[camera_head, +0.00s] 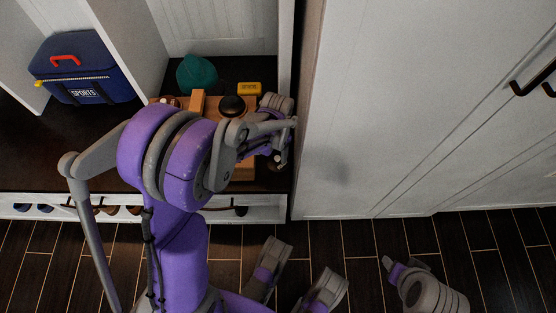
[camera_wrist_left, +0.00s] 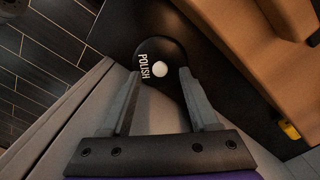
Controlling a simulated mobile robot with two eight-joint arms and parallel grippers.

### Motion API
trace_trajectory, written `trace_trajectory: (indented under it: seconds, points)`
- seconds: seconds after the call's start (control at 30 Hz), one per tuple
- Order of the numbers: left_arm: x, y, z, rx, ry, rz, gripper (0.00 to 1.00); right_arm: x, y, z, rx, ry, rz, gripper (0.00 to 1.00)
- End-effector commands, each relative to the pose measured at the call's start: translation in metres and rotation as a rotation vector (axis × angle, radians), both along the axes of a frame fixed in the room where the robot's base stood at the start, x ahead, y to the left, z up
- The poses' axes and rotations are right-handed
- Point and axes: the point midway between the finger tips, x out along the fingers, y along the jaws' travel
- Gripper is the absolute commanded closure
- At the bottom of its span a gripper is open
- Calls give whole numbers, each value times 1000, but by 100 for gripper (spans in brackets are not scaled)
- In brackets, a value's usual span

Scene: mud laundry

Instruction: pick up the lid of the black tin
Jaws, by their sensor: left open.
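The black tin (camera_wrist_left: 151,53) shows in the left wrist view as a dark round top with white POLISH lettering and a pale round spot. Lid and body cannot be told apart from this angle. In the head view a small dark round shape (camera_head: 274,162) beside my gripper seems to be the same tin, mostly hidden. My left gripper (camera_wrist_left: 158,74) is open and empty. Its two fingers point at the tin, with the tips on either side of its near part; contact cannot be told. It also shows in the head view (camera_head: 281,156), near the bench's right end.
A wooden box (camera_head: 198,100) with a dark round object (camera_head: 232,105) stands close to my gripper. A yellow item (camera_head: 249,88), a teal cap (camera_head: 197,74) and a blue sports bag (camera_head: 85,70) are on the bench. A white cabinet (camera_head: 400,110) bounds the right side.

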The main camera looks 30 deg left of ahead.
Motion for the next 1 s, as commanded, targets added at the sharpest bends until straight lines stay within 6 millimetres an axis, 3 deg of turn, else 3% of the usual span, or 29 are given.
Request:
trace_trajectory:
  seconds: [0.03, 0.13, 0.37, 0.7, 1.0]
  points:
    - [1, 0, -12, 0, 1, 0, 39, 1, 0, -6, 0, 2, 0, 46]
    - [0, 0, -23, 0, 0, 0, 39, 1, 0, -10, 0, 3, 0, 46]
    - [0, 0, -23, 0, 0, 0, 39, 1, 0, -9, 0, 3, 0, 46]
    - [0, 0, -23, 0, 0, 1, 98, 1, 0, -9, 0, 3, 0, 46]
    - [0, 0, -23, 0, 0, 0, 100, 1, 0, -9, 0, 3, 0, 46]
